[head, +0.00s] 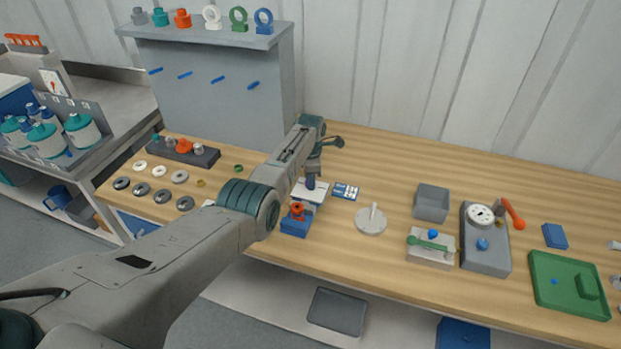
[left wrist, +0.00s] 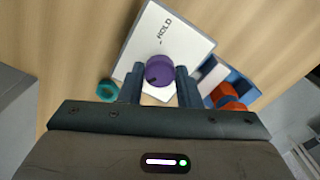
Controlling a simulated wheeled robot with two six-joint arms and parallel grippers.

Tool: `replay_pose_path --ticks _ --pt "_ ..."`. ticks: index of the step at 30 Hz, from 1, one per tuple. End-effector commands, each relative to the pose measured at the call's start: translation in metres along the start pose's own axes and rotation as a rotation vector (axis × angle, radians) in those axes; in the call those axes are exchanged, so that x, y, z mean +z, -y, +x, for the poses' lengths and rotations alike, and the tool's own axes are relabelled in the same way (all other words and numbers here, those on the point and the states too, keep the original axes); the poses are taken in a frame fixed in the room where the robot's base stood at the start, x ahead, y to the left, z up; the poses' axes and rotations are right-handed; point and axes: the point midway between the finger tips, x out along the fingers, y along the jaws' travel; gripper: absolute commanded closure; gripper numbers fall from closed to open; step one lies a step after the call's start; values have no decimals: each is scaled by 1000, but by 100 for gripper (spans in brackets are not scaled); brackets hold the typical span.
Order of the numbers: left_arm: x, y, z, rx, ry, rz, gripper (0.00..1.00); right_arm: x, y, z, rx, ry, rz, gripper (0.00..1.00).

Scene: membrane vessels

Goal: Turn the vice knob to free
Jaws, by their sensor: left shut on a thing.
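A purple knob (left wrist: 160,70) stands on a white panel (left wrist: 168,35) marked "HOLD" in the left wrist view. The knob carries a dark pointer mark on its lower left. My left gripper (left wrist: 158,76) is shut on the knob, with one finger on each side. In the head view my left gripper (head: 311,180) points down at the white panel (head: 318,193), and the knob is mostly hidden there. A blue block with an orange-red part (head: 294,226) sits just in front of the panel. It also shows in the left wrist view (left wrist: 240,88). My right gripper is not in view.
A blue-and-white card (head: 345,191) and a round grey plate with a lever (head: 371,221) lie to the right. A grey box (head: 431,203) and a green tray (head: 569,306) stand farther right. Several rings lie on the left. A teal ring (left wrist: 108,90) is close by.

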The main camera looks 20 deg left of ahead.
Motion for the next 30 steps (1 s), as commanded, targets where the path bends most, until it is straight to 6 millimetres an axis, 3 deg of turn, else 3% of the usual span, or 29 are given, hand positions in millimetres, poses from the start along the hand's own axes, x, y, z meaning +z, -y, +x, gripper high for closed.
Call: replay_pose_path --ticks 12,13,15,16,25,30 --pt "0 -2 -3 5 2 -7 92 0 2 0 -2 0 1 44" --pt "0 -2 -3 5 2 -7 64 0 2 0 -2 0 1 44" --pt "0 -2 -2 5 2 -7 50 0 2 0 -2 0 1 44" --pt "0 -2 -2 4 2 -6 48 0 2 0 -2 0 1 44" --pt "0 -1 -2 2 1 -6 48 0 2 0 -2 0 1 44" --pt "0 -1 -16 4 3 -5 48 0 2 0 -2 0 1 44"
